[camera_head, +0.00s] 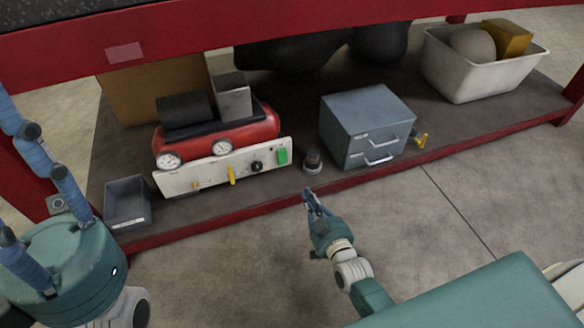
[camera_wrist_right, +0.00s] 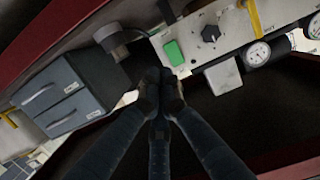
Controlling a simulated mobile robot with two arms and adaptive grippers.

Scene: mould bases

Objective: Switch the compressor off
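The compressor is a red tank (camera_head: 262,130) with a pale control panel (camera_head: 207,180) on the lower shelf. The panel has two gauges, yellow handles, a black knob (camera_head: 257,166) and a green switch (camera_head: 282,156) at its right end. The switch also shows in the right wrist view (camera_wrist_right: 174,52); I cannot tell its position. My right gripper (camera_head: 308,194) is in front of the shelf edge, below and right of the switch. Its fingers (camera_wrist_right: 160,78) are together and empty, just below the switch in the wrist view. My left gripper (camera_head: 45,225) is at the left, fingers spread.
A dark round fitting (camera_head: 313,161) stands between the panel and a grey drawer cabinet (camera_head: 365,115). An empty grey bin (camera_head: 127,205) is left of the compressor. A white tub (camera_head: 475,78) is at the far right. The red shelf rim (camera_head: 270,206) runs along the front.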

